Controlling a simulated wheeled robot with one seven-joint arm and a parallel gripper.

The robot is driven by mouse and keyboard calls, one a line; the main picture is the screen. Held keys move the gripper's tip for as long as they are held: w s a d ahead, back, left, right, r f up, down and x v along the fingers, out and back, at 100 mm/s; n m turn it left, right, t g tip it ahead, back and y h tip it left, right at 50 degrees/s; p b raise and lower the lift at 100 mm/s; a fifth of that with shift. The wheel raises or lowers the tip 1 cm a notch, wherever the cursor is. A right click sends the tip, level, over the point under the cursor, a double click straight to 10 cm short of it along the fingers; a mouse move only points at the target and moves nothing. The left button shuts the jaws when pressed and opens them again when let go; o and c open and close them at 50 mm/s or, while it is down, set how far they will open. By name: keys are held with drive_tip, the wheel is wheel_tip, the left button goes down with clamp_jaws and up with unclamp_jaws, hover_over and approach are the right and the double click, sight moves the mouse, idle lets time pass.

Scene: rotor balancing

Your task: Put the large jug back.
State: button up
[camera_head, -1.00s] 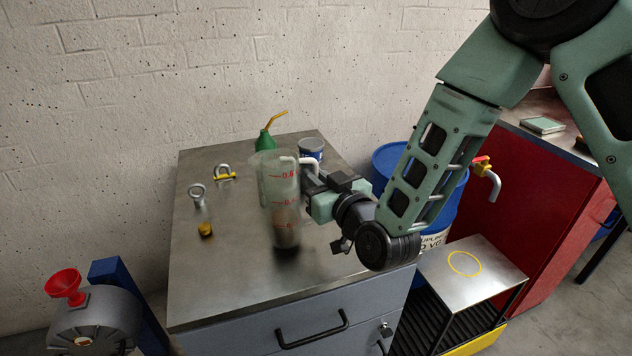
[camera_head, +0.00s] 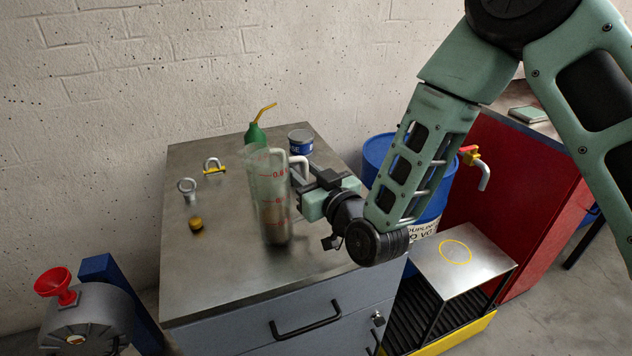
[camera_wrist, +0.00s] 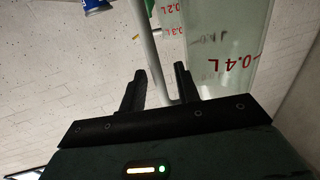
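The large jug (camera_head: 267,190) is tall and translucent with red volume marks. It stands about upright over the cabinet top, near its middle; its lower part looks darker. Its pale handle (camera_head: 303,163) faces right, toward my gripper (camera_head: 308,190). In the wrist view the handle (camera_wrist: 155,60) runs between the two fingers of my gripper (camera_wrist: 160,75), with visible gaps beside it, so the fingers look open around it. The jug wall (camera_wrist: 220,50), marked 0.4 L, is just right of the fingers. Whether its base fully rests on the top is hard to tell.
Behind the jug are a green oil can (camera_head: 254,135) and a blue tin (camera_head: 300,142). Lifting eyes (camera_head: 188,188) and a brass piece (camera_head: 196,223) lie left. A blue drum (camera_head: 378,150) and metal stand (camera_head: 455,258) are right. The cabinet's front left is clear.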

drive_tip(key=shift+s+d, duration=0.15)
drive_tip(key=shift+s, duration=0.15)
drive_tip(key=p+v, duration=0.7)
drive_tip(key=v, duration=0.4)
drive_tip(key=shift+s, duration=0.2)
